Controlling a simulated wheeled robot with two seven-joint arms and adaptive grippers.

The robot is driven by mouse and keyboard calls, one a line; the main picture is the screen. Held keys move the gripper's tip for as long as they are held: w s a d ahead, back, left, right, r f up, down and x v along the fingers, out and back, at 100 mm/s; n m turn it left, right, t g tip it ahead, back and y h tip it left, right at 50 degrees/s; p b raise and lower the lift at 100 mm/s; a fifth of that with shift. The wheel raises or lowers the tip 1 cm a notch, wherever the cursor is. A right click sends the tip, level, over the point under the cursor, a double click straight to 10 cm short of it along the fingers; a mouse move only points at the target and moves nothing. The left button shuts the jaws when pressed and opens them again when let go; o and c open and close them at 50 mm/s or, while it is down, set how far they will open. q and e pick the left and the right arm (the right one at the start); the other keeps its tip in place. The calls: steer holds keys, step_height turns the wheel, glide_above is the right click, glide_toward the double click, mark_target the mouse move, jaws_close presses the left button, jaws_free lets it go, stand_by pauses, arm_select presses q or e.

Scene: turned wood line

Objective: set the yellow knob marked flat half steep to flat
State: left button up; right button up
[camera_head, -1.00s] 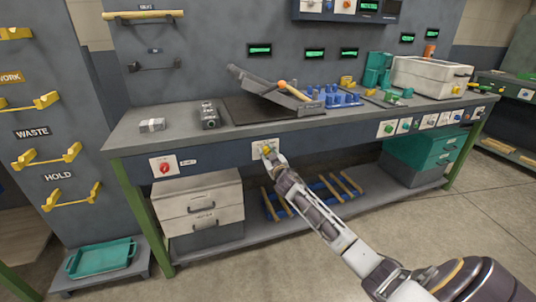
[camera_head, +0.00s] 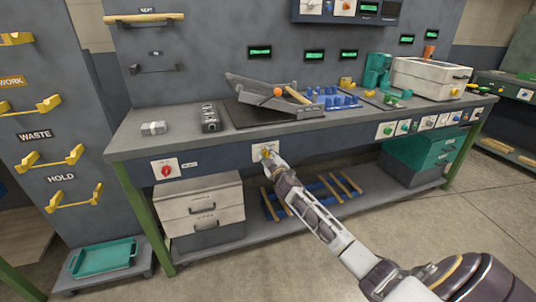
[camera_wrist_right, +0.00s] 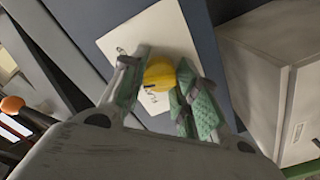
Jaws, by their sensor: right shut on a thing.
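The yellow knob (camera_head: 266,152) sits on a white plate (camera_head: 257,149) on the bench's front panel. In the right wrist view the knob (camera_wrist_right: 159,74) is between the two green-padded fingers, with a dark mark on it. Small lettering on the plate (camera_wrist_right: 169,32) is too blurred to read, and the fingers hide part of it. My right gripper (camera_wrist_right: 160,88) is shut on the knob; it also shows in the head view (camera_head: 268,160). Above, a tilted grey ramp (camera_head: 252,87) with an orange ball (camera_head: 278,92) stands on the bench. My left gripper is out of view.
A red knob (camera_head: 166,170) is on the panel to the left. White drawers (camera_head: 202,206) and a rack of wooden handles (camera_head: 312,196) are below the bench. More coloured knobs (camera_head: 403,128) line the panel to the right.

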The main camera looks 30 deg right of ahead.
steer(key=shift+n+p, duration=0.3)
steer(key=shift+n, duration=0.6)
steer(key=n, duration=0.2)
steer(key=shift+n+p, duration=0.4)
steer(key=n, duration=0.2)
steer(key=shift+n+p, duration=0.4)
steer(key=n+p, duration=0.1)
steer(key=n, duration=0.2)
steer(key=shift+n, duration=0.4)
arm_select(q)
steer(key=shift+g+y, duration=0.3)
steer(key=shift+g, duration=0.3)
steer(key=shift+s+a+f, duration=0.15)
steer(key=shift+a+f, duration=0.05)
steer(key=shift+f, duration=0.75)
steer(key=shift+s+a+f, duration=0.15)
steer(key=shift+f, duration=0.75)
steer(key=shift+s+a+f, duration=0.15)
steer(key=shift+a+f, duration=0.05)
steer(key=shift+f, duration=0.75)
arm_select(e)
steer(key=shift+f+n, duration=0.1)
steer(key=shift+n, duration=0.7)
steer(key=o, duration=1)
steer(key=shift+o, duration=0.2)
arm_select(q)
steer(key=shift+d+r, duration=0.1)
